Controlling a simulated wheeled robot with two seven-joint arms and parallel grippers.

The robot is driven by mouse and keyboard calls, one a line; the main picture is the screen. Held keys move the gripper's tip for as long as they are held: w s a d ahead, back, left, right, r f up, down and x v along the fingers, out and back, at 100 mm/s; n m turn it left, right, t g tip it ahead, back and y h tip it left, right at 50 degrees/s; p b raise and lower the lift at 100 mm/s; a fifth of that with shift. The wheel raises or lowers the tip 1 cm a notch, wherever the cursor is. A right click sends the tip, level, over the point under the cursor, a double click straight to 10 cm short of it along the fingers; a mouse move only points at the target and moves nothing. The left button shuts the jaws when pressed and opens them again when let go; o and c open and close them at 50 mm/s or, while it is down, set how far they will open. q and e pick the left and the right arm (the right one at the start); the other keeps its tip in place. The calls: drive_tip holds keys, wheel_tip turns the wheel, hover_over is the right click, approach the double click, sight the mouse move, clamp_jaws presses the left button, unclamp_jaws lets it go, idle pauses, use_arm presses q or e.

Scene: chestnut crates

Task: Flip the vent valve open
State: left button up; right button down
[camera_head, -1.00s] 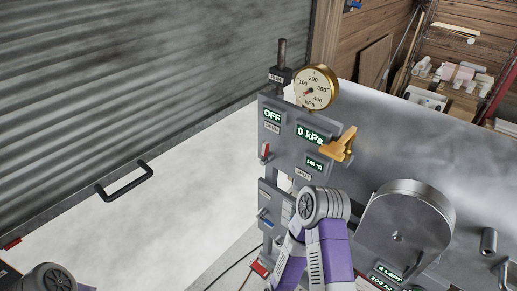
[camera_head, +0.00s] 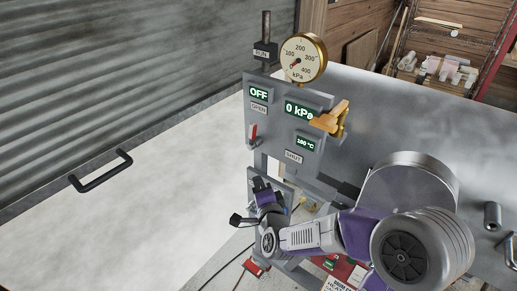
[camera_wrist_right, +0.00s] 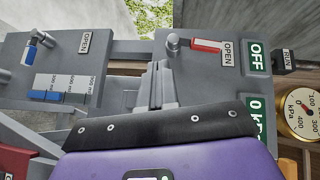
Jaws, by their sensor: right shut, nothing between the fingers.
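The grey valve panel (camera_head: 290,92) stands upright in the head view, with OPEN and SHUT labels. A lever with a red handle (camera_head: 253,133) sits on its left side below the OPEN label; it also shows in the right wrist view (camera_wrist_right: 206,45). A lever with a blue handle (camera_wrist_right: 31,52) is on the lower plate near another OPEN label. I cannot tell from any label which one is the vent valve. My right gripper (camera_head: 259,184) is shut and empty before the lower panel. Its fingers (camera_wrist_right: 156,85) show between the two levers, apart from both. My left gripper is out of view.
A gauge (camera_head: 303,58) tops the panel, with a yellow handle (camera_head: 333,119) at its right. Displays read OFF (camera_head: 259,94) and 0 kPa (camera_head: 298,110).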

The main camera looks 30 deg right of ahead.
drive_tip(key=s+d+r+m+t+h, duration=0.2)
drive_tip(key=s+d+r+m+h, duration=0.15)
drive_tip(key=r, duration=0.25)
approach(252, 137)
drive_tip(key=shift+w+d+r, duration=1.65)
drive_tip(key=shift+w+d, duration=0.45)
drive_tip(key=shift+w, duration=0.5)
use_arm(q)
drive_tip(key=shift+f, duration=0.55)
use_arm(e)
drive_tip(key=shift+m+g+y, duration=0.3)
drive_tip(key=shift+m+y, duration=0.05)
drive_tip(key=shift+m, duration=0.1)
